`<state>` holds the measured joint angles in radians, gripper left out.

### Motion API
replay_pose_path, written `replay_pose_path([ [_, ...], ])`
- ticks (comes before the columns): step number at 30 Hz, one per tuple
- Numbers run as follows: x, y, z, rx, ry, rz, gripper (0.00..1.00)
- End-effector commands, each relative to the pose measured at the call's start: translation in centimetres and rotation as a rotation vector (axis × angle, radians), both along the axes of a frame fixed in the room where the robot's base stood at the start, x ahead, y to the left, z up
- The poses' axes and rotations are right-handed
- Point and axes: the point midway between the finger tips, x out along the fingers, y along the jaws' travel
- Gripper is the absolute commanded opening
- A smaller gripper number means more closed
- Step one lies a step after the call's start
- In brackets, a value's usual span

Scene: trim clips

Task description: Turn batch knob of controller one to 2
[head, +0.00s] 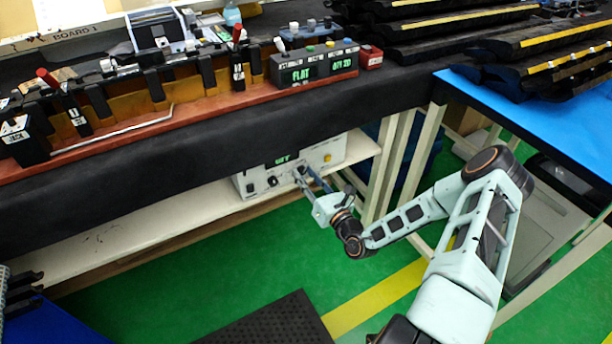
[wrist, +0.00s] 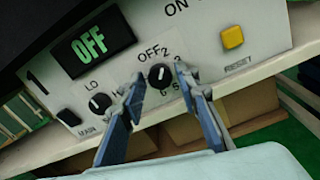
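Controller one is a white box (head: 326,156) on the low shelf under the bench in the head view. In the wrist view its white front panel (wrist: 206,48) carries a "1" and a green display (wrist: 95,45) reading "OFF". A black knob (wrist: 159,75), ringed by "OFF", "2" and further partly hidden marks, sits between the fingertips of my gripper (wrist: 160,82). The fingers stand apart on either side of this knob; I cannot tell whether they touch it. The knob's white line points up, near "OFF". My gripper also shows at the panel in the head view (head: 302,174).
A second black knob marked "LO" (wrist: 100,103) is left of the fingers, with a black switch (wrist: 68,117) beyond it. A yellow reset button (wrist: 232,37) is at the right. The bench's black front edge (head: 180,135) overhangs the shelf (head: 120,235).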

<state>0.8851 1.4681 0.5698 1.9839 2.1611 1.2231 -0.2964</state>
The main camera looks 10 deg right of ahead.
Motion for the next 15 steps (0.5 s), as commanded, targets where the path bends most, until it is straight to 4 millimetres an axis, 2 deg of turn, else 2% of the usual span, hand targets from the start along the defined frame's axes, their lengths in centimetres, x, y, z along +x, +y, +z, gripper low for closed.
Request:
replay_pose_path([
  [10, -0.1, 0.0, 0.0, 0.0, -0.001, 0.0, 0.39],
  [15, -1.6, -0.6, 0.0, 0.0, 0.001, -0.001, 0.39],
])
